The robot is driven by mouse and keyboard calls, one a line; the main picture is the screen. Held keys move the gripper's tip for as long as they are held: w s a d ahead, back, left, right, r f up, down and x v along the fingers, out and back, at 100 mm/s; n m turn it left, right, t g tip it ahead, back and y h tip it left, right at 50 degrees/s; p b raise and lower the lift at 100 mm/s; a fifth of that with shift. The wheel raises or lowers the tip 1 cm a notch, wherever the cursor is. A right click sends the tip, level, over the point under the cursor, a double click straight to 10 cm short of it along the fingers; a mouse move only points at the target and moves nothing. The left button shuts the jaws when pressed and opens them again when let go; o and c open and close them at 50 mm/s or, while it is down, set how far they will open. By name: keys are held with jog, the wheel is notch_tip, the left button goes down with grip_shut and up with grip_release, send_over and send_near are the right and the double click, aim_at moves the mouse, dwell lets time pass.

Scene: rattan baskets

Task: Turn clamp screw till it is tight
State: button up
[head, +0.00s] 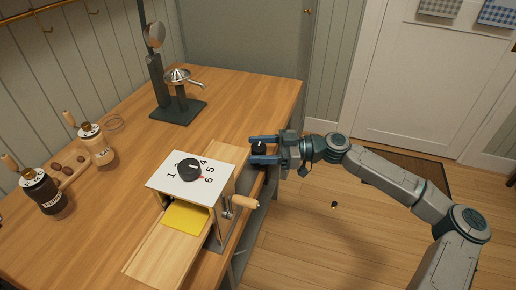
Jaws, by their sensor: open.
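A pasta-machine-like device with a white top (165,178), a black dial and printed numbers stands on the table's right side. A crank with a wooden grip (244,202) sticks out from its right side. My gripper (253,150) is open at the table's right edge, fingers pointing left, behind and to the right of the device. A small dark round knob (259,147) shows between the fingers. It may be the clamp screw, but I cannot tell for sure, nor whether the fingers touch it. The clamp's underside is hidden.
A yellow sheet (186,217) lies at the device's front, over a wooden board (160,252). A dark stand (178,110) is at the back of the table (240,90). A small dark object (334,205) is on the floor.

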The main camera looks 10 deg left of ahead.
jog(key=shift+s+a, duration=0.1)
jog(key=shift+a, duration=0.1)
jog(key=c, duration=1)
jog(key=shift+m+t+b, duration=0.3)
jog(key=shift+t, duration=0.2)
